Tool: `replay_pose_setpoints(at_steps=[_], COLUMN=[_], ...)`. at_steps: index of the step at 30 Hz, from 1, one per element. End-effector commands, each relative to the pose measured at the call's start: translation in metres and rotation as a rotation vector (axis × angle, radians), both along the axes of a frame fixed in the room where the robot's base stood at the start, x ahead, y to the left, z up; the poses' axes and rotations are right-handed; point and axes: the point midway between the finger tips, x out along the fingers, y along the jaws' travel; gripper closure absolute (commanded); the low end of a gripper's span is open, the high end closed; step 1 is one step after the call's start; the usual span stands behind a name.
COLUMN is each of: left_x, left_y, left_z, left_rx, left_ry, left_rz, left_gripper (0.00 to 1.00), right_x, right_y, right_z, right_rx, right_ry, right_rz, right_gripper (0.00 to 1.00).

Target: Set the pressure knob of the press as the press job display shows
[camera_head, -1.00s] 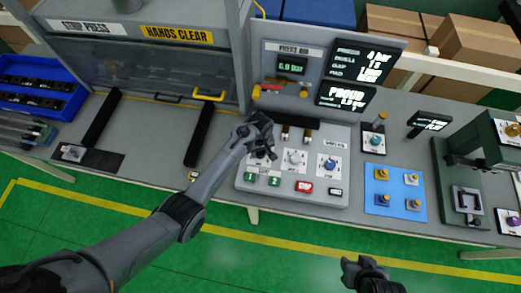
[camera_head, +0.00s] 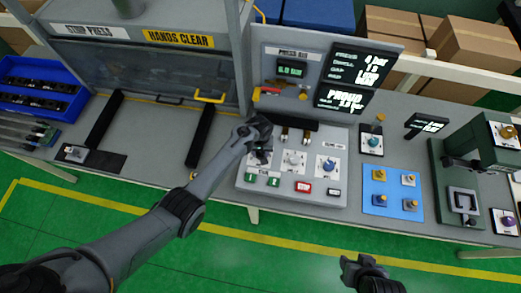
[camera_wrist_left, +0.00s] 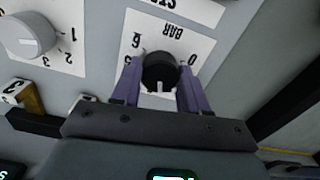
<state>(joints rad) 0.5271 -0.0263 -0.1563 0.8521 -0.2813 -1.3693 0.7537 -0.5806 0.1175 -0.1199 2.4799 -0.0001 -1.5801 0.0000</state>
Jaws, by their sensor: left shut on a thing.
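The press job display (camera_head: 362,62) stands behind the panel; its top line seems to read 4 bar. The pressure knob (camera_wrist_left: 161,70) is round and black, on a white plate marked BAR. Its scale runs from 0 to 6, and the wrist view is upside down. A white pointer mark shows at the knob's lower edge in that view; the number there is hidden. My left gripper (camera_wrist_left: 160,88) is shut on this knob, one finger on each side. In the head view the left gripper (camera_head: 262,150) covers the knob. My right gripper (camera_head: 358,266) hangs apart at the front.
A grey knob (camera_wrist_left: 30,35) sits beside the pressure knob. Green buttons (camera_head: 262,180) and a red button (camera_head: 303,188) lie in front. A small green readout (camera_head: 291,70) is above the panel; its digits are blurred. A blue plate (camera_head: 393,195) with several knobs stands to the right.

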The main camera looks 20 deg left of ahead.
Motion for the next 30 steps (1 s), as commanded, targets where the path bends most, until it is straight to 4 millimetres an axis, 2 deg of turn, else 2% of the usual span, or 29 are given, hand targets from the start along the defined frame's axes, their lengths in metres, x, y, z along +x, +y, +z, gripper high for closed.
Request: replay_pose_setpoints(at_steps=[12,30], left_x=[0.000,0.000], left_y=[0.001,0.001], left_z=[0.002,0.001], left_rx=[0.001,0.001], left_ry=[0.001,0.001], left_rz=[-0.398,-0.900], left_gripper=[0.87,0.87], right_x=[0.000,0.000], right_y=[-0.002,0.001], right_z=[0.016,0.023], right_rx=[-0.007,0.003], right_ry=[0.000,-0.001], right_rz=[0.005,-0.001], right_gripper=[0.57,0.57])
